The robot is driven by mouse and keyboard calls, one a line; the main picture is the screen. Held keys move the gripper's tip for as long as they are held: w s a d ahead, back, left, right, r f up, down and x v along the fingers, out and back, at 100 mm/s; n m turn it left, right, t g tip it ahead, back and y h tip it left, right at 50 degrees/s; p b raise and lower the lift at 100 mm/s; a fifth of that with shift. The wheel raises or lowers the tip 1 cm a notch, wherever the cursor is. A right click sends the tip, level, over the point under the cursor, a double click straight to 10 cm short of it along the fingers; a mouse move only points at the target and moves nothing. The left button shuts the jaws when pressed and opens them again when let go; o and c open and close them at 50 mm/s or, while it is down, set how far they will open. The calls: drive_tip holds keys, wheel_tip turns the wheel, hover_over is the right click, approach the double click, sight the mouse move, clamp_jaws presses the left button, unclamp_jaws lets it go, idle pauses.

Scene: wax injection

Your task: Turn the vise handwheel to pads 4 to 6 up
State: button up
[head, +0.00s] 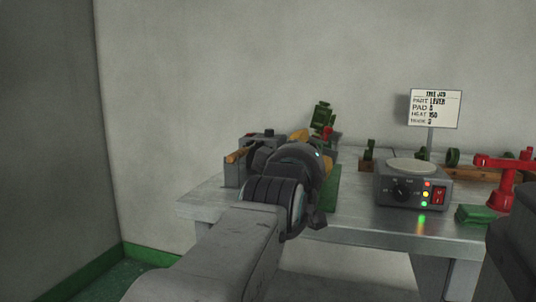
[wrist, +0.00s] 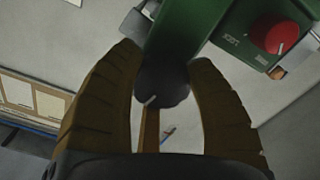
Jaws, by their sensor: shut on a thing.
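In the wrist view a dark, round handwheel (wrist: 165,84) with a pale pointer mark sits between the two brown finger pads of my gripper (wrist: 165,58), which is shut on it. The mark points to the lower left. The handwheel is on the end of the green vise body (wrist: 203,18).
On the metal table (head: 370,232) a grey heater box (head: 384,189) with a dial, lights and red switch stands right of my arm. A sign (head: 435,107) stands behind it. A red clamp-like tool (head: 503,180) and a green block (head: 477,214) are farther right.

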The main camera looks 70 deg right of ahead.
drive_tip(key=shift+f+m, duration=0.25)
drive_tip(key=shift+m, duration=0.25)
drive_tip(key=shift+f+m, duration=0.1)
drive_tip(key=shift+m, duration=6.4)
drive_tip(key=o, duration=0.8)
drive_tip(key=shift+c, duration=0.2)
drive_tip(key=o, duration=0.4)
drive_tip(key=shift+r, duration=0.2)
